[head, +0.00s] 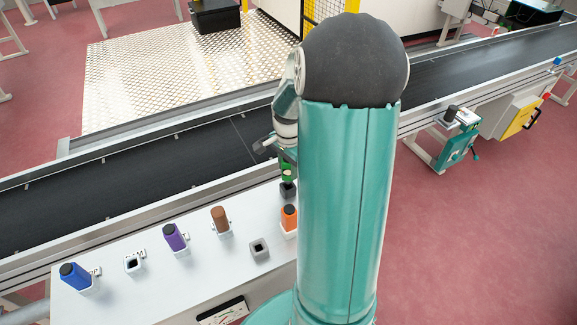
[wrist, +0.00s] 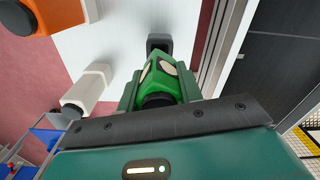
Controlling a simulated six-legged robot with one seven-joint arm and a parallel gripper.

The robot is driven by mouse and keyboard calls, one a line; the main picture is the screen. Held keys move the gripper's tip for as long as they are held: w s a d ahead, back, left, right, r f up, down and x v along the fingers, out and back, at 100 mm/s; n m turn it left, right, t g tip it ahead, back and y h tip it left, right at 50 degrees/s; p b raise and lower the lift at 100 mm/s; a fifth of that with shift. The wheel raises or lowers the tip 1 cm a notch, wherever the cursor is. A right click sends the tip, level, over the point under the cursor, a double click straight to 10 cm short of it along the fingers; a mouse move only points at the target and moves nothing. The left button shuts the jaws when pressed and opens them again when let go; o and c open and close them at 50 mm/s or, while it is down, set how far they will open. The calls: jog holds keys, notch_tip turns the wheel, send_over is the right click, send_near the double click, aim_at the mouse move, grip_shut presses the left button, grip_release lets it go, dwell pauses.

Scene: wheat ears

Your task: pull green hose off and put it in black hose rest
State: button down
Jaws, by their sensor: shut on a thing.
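The green hose (wrist: 162,78) is between the jaws of my gripper (wrist: 160,92) in the wrist view, and the gripper is shut on it. In the head view the green hose (head: 288,172) shows just left of my teal arm, under my gripper (head: 286,160). A small black block, apparently the black hose rest (head: 287,189), shows right below the hose; it also shows beyond the hose in the wrist view (wrist: 158,43). I cannot tell whether the hose touches or sits in it. My arm hides the area to the right.
An orange hose (head: 289,217) stands in a white holder close by. Brown (head: 219,219), purple (head: 174,236) and blue (head: 74,275) hoses stand farther left. A conveyor (head: 130,175) runs behind the table.

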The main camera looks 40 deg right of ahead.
aim_at(288, 176)
jog(key=shift+f, duration=0.2)
jog(key=shift+f, duration=0.65)
jog(key=shift+f, duration=0.35)
jog(key=shift+f, duration=0.35)
jog(key=shift+f, duration=0.55)
jog(key=c, duration=0.9)
grip_release()
jog(key=shift+o, duration=0.2)
notch_tip(288, 176, up, 14)
jog(key=shift+f, duration=0.1)
